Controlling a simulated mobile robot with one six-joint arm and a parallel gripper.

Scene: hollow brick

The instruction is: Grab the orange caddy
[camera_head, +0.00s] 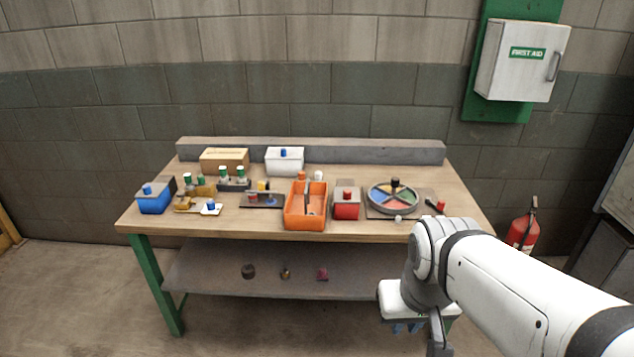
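The orange caddy (305,219) is an open tray-like box with a dark upright handle along its middle. It stands near the front edge of the wooden workbench, a little right of the middle. Small orange and white items show at its far end; I cannot tell whether they are inside or behind it. My gripper (408,328) is at the lower right, below and in front of the bench top, pointing down and apart from the caddy. Its fingers are small and partly hidden by the arm, so their opening is unclear.
A red box (346,204) stands close to the caddy's right, then a round colored tray (393,196). Left are small parts on a dark holder (262,200) and a blue box (154,199). A white box (284,161) is behind. The lower shelf (215,270) holds small items.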

